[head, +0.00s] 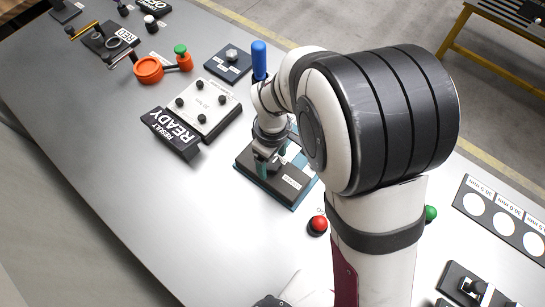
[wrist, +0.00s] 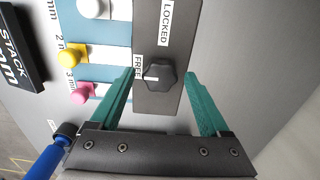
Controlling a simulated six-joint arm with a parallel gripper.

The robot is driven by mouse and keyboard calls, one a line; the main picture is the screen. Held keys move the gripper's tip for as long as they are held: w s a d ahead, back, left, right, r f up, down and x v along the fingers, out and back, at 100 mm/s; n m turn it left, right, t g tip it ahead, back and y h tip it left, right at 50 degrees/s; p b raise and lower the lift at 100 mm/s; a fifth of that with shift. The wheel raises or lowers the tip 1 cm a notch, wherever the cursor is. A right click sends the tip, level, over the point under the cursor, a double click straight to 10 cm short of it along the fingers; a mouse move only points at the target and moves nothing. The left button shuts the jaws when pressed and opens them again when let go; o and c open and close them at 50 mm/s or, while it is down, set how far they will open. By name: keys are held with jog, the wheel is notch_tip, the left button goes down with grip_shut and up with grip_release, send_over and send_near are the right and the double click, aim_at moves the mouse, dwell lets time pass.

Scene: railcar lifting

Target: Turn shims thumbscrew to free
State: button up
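The shims thumbscrew is a black lobed knob (wrist: 159,76) on a dark grey plate (wrist: 155,112) in the wrist view. A white FREE label (wrist: 138,67) lies at its left, and a LOCKED label (wrist: 166,22) is farther up the plate. My gripper (wrist: 159,78) is open, with one green finger on each side of the knob. A gap shows between each finger and the knob. In the head view my gripper (head: 266,164) is low over the dark shim fixture (head: 291,183), and my wrist hides the knob there.
White (wrist: 90,8), yellow (wrist: 70,56) and pink (wrist: 83,93) knobs stand left of the plate on a blue panel. A black STACK display (wrist: 17,50) is farther left. A tall blue handle (head: 259,60) stands behind my wrist. A red button (head: 318,224) is near the fixture.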

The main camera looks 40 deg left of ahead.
aim_at(273, 163)
notch_tip(273, 163, up, 16)
dwell(0.5)
jog(key=shift+f, duration=0.1)
jog(key=s+d+r+m+y, duration=0.1)
jog(key=s+d+r+m, duration=0.1)
jog(key=d+m, duration=1.6)
jog(key=s+d+f+m, duration=0.2)
jog(key=s+d+m, duration=0.3)
jog(key=d, duration=0.3)
jog(key=shift+s+d+f+m+y, duration=0.3)
jog(key=shift+s+m+y, duration=0.1)
jog(key=shift+s, duration=0.45)
